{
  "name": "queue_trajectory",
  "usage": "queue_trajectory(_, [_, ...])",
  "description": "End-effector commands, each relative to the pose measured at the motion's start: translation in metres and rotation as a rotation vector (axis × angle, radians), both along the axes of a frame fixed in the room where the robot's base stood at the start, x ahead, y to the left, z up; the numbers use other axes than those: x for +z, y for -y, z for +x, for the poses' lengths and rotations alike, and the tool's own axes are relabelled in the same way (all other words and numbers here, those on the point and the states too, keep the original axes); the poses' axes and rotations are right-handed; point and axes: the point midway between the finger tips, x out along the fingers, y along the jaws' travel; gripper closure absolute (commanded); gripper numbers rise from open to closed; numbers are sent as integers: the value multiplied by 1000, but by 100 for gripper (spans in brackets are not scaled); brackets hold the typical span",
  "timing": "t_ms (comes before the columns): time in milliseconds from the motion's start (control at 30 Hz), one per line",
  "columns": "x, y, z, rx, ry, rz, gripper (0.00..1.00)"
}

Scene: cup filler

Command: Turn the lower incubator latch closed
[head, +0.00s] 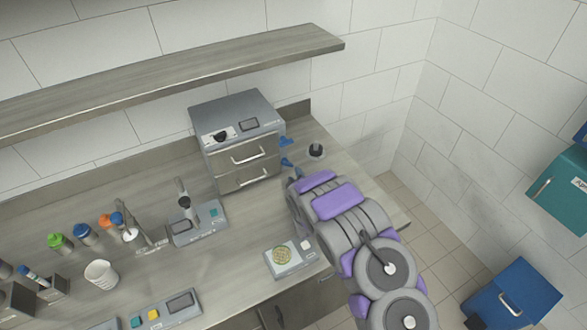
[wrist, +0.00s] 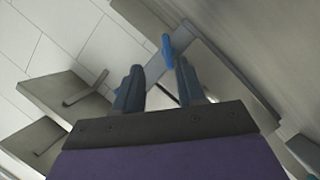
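The incubator (head: 228,160) is a grey box with two stacked fronts, each with a bar handle. Two blue latches are at its right side: the upper latch (head: 283,141) and the lower latch (head: 287,162). My gripper (head: 293,174) is just below and beside the lower latch in the head view; its tips are small there. In the wrist view, my gripper (wrist: 158,88) has its two fingers apart with nothing seen between them. One blue latch (wrist: 167,50) stands beyond the fingertips, nearer the right finger; I cannot tell which latch it is. Contact is not clear.
In the wrist view, an incubator front with a handle (wrist: 88,88) is close on the left. A small black-topped item (head: 316,151) stands right of the incubator. A device (head: 198,222) is in front of it, and a small scale-like box (head: 289,258) is near the counter edge.

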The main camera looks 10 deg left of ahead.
Motion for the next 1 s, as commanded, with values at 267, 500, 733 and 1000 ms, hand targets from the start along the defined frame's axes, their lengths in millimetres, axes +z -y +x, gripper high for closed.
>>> queue_trajectory(267, [-8,-8,33,0,3,7,61])
queue_trajectory(500, [-10,-1,58,-6,4,19,61])
queue_trajectory(733, [-16,-15,64,-2,1,5,61])
queue_trajectory(1000, [-16,-18,64,1,1,3,61])
